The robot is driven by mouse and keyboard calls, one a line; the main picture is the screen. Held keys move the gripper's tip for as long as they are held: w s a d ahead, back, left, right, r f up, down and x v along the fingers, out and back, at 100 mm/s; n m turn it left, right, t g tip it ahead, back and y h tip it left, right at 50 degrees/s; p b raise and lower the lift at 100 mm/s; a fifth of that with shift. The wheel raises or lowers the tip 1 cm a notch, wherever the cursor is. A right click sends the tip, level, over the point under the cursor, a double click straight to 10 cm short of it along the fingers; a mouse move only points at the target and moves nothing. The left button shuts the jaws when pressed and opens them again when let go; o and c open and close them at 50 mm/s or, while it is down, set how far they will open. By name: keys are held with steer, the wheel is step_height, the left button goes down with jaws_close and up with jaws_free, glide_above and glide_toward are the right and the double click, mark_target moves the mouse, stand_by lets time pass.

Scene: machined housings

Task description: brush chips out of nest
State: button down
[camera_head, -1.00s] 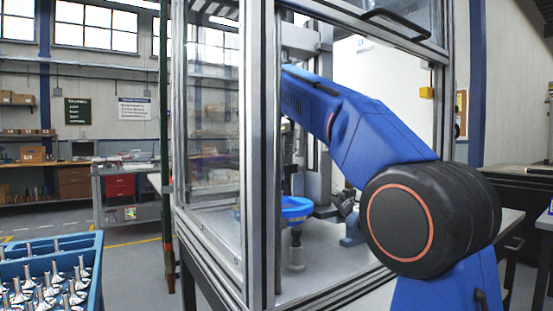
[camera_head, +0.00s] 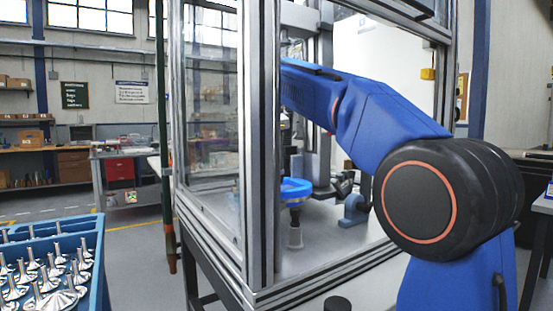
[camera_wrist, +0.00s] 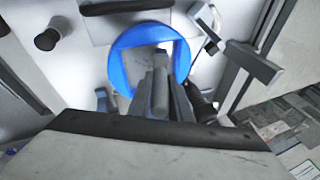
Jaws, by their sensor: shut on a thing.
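The nest is a blue ring (camera_head: 296,188) inside the machine enclosure, on a short post above the pale deck. In the wrist view the ring (camera_wrist: 125,67) has a squarish pale opening. My gripper (camera_wrist: 162,92) appears over the ring's lower part in the wrist view, shut on a slim grey piece, apparently the brush (camera_wrist: 160,88). Its bristles cannot be made out, and I cannot tell whether it touches the nest. No chips can be picked out. In the head view my gripper is hidden behind the enclosure post and my arm.
The enclosure's metal post (camera_head: 262,150) stands left of my arm. A dark clamp-like fitting (camera_head: 343,183) is close to the nest's right. A blue crate (camera_head: 97,270) of shiny metal stemmed parts stands outside at lower left. A black knob (camera_head: 337,304) shows at the bottom edge.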

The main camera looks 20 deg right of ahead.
steer(key=shift+f, duration=0.65)
stand_by(0.3)
steer(key=shift+d, duration=0.1)
